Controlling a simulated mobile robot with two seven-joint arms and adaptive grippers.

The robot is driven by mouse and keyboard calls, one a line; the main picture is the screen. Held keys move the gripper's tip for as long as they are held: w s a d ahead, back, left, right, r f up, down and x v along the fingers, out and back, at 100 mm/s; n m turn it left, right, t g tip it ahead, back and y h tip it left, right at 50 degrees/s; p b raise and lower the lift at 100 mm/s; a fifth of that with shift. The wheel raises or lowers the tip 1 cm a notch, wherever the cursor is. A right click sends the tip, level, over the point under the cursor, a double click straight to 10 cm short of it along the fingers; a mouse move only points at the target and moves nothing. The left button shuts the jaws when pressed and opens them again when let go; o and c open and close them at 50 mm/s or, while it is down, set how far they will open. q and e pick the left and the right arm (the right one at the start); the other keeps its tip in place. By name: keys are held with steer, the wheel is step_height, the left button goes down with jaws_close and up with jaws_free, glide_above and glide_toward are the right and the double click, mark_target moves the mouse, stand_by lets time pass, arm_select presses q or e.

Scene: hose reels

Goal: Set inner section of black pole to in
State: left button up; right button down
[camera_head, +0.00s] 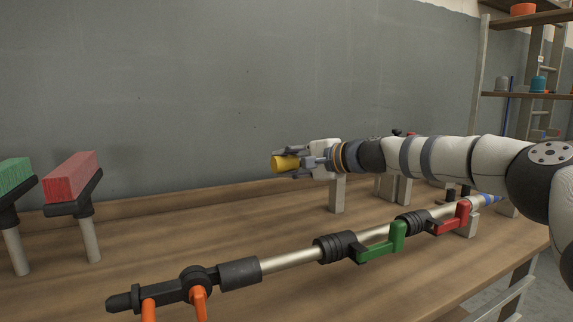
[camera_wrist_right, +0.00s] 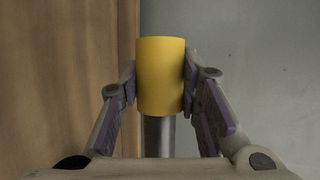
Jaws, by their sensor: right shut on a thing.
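A yellow cylindrical end piece (camera_head: 285,163) sits between the fingers of my right gripper (camera_head: 296,163), near the back of the bench. In the right wrist view, the yellow piece (camera_wrist_right: 160,75) is gripped on both sides by my right gripper (camera_wrist_right: 160,85). A grey metal rod (camera_wrist_right: 159,135) runs from it towards the palm. My right arm hides where the rod leads in the head view, so I cannot tell how far the inner section is out. A second pole with black fittings (camera_head: 238,272), a green lever (camera_head: 384,243) and a red lever (camera_head: 452,219) lies in front. My left gripper is not in view.
Grey support blocks (camera_head: 337,195) stand on the wooden bench (camera_head: 230,215) below my right arm. A red block (camera_head: 70,177) and a green block (camera_head: 15,174) stand on posts at the left. Shelves (camera_head: 530,95) stand at the back right.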

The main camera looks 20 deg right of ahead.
steer(key=shift+d, duration=0.1)
steer(key=c, duration=1.2)
jaws_free()
steer(key=shift+o, duration=0.2)
steer(key=v, duration=1.2)
